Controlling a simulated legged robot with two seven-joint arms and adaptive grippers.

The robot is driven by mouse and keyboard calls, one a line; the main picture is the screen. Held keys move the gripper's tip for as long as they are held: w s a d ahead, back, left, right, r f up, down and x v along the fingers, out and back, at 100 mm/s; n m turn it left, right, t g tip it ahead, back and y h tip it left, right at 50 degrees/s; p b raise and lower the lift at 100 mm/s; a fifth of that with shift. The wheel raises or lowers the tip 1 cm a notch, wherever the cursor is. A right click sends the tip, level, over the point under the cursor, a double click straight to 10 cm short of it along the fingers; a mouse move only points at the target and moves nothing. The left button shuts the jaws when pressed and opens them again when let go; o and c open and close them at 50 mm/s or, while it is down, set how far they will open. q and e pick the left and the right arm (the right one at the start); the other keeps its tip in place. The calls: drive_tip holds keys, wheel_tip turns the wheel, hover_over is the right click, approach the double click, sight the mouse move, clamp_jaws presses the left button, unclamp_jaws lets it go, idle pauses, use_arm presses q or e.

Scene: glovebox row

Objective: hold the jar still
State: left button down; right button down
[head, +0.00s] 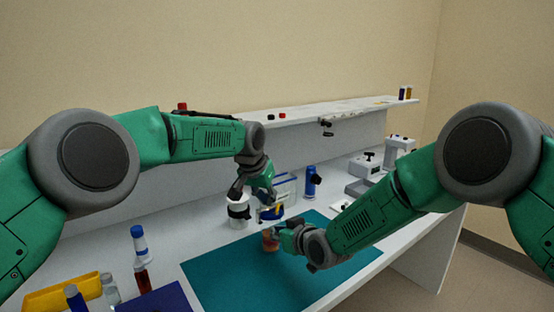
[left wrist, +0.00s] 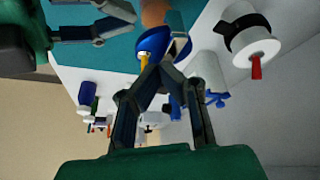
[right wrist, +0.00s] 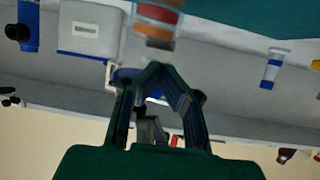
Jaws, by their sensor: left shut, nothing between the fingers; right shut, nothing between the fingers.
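The jar (head: 269,241) is small, with orange and red bands, and stands on the teal mat (head: 230,275) near its back edge. In the right wrist view the jar (right wrist: 158,20) is just beyond my right fingertips (right wrist: 155,70). My right gripper (head: 277,233) is shut and empty beside the jar; I cannot tell whether it touches. My left gripper (head: 273,198) is shut and empty, higher and farther back, above a blue and yellow object (head: 271,213). In the left wrist view the jar (left wrist: 154,12) shows partly at the top, beyond the left fingertips (left wrist: 165,62) and the blue object.
A white cylinder with a black band (head: 238,211) stands left of my left gripper. A blue bottle (head: 310,181) and white instruments (head: 365,167) stand to the right, under a shelf (head: 340,109). Vials and a yellow rack (head: 60,293) are at front left. The mat's front is clear.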

use_arm(q)
drive_tip(key=shift+w+a, duration=0.25)
drive_tip(key=shift+a, duration=0.05)
idle(0.5)
drive_tip(key=shift+a, duration=0.1)
drive_tip(key=shift+s+a+r, duration=0.15)
drive_tip(key=shift+s+a, duration=0.05)
drive_tip(key=shift+s, duration=0.15)
drive_tip(key=shift+w+r, duration=0.15)
drive_tip(key=shift+r, duration=1.3)
drive_tip(key=shift+w+r, duration=0.15)
drive_tip(key=shift+r, duration=1.25)
drive_tip(key=shift+s+d+f, duration=0.3)
drive_tip(key=shift+s+f, duration=0.05)
drive_tip(key=shift+f, duration=0.65)
drive_tip(key=shift+s+d+f, duration=0.3)
drive_tip(key=shift+f, duration=0.7)
drive_tip(key=shift+s+d+f, duration=0.3)
drive_tip(key=shift+s+f, duration=0.05)
drive_tip(key=shift+f, duration=0.65)
drive_tip(key=shift+f, duration=0.1)
